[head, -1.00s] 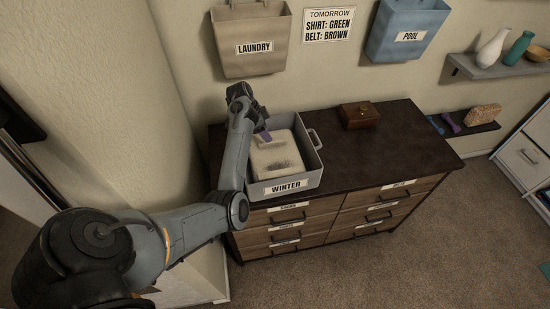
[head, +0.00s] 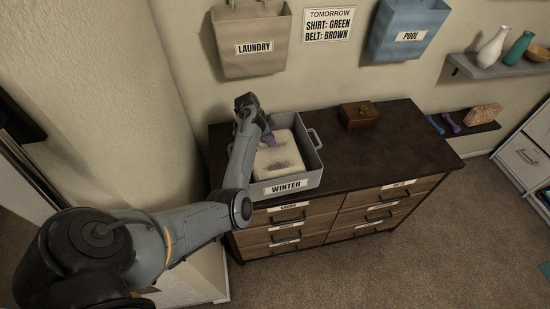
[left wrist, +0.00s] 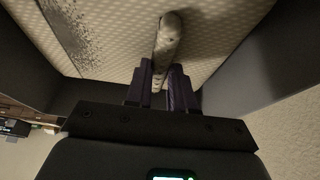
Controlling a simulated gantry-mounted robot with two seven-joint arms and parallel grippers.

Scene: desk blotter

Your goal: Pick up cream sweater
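The cream sweater (head: 279,160) lies folded inside the grey bin labelled WINTER (head: 293,185), with a dark speckled patch on its top. My left gripper (head: 268,139) is at the sweater's back left part, inside the bin. In the left wrist view its purple fingers (left wrist: 162,85) stand on both sides of a raised ridge of the cream sweater (left wrist: 166,40), and the ridge fills the gap between them. The sweater still rests in the bin. Part of it is hidden behind the gripper in the head view. My right gripper is out of view.
The bin stands at the left end of a dark dresser (head: 395,145). A small brown box (head: 358,116) sits to its right; the rest of the top is clear. A laundry bin (head: 251,40) and a blue pool bin (head: 408,30) hang on the wall above.

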